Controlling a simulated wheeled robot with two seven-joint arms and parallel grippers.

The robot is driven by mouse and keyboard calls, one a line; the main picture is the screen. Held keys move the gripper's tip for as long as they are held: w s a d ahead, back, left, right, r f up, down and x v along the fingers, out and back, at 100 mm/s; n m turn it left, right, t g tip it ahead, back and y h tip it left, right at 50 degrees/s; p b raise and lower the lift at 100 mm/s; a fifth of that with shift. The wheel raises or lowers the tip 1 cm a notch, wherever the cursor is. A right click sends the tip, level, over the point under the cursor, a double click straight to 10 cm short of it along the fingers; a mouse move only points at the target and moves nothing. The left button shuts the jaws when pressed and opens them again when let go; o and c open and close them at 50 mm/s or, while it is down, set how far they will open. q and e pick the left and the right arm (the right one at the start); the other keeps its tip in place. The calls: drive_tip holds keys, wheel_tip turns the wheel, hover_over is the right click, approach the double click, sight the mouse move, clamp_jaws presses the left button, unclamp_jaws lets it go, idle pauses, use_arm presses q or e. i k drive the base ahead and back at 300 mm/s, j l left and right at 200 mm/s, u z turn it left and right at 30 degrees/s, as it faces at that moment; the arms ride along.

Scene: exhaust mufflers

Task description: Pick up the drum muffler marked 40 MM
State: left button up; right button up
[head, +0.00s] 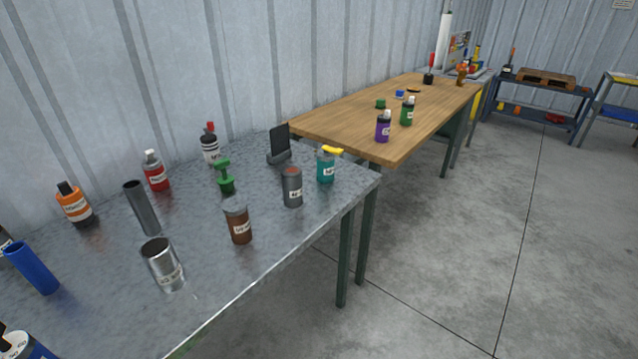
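No label reading 40 MM can be made out; the print is too small or blurred. A shiny silver cylinder (160,258) with an open top and a pale label stands near the front edge of the metal table. A dark grey tube (143,212) stands behind it, without a readable label. A brown canister (238,222) and a grey canister with a reddish top (292,189), both labelled, stand to the right. Which of these is the drum muffler I cannot tell. Neither of my grippers is in view.
The metal table (225,270) also carries an orange bottle (73,206), a red bottle (155,173), a green object (226,180), a black stand (280,146) and a teal bottle (325,168). A wooden table (350,128) adjoins behind. Concrete floor (450,250) is clear at right.

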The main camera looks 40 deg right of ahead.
sight(291, 175)
drive_tip(key=z, duration=0.95)
drive_tip(key=i+l+u, duration=0.45)
drive_tip(key=l, duration=0.45)
drive_tip(key=i+l+u, duration=0.5)
drive_tip(key=l, duration=0.6)
drive_tip(key=l+u, duration=0.45)
drive_tip(key=l, duration=0.6)
drive_tip(key=l+u, duration=0.45)
drive_tip(key=l, duration=0.75)
